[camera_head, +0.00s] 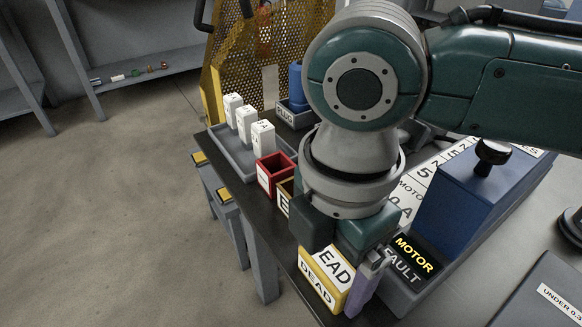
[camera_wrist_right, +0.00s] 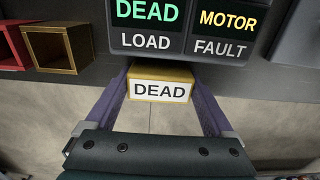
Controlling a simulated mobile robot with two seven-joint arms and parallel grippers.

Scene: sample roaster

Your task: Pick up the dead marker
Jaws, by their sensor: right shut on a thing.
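The dead marker (camera_head: 318,295) is a yellow block with white labels, the front one reading DEAD. It sits by the bench's front edge in the head view, under my right gripper (camera_head: 340,272). In the right wrist view, the dead marker (camera_wrist_right: 160,84) lies between the two purple fingers of my right gripper (camera_wrist_right: 161,82), which is shut on it. In the head view one finger shows on its right side and the other is hidden. I cannot tell whether the marker touches the bench. My left gripper is not in view.
A red open box (camera_head: 275,174) and a yellow-edged box (camera_head: 284,196) stand left of the gripper. A grey tray (camera_head: 232,150) holds white blocks. A MOTOR FAULT panel (camera_head: 412,258) and a blue box (camera_head: 480,195) stand close on the right. Floor lies beyond the front edge.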

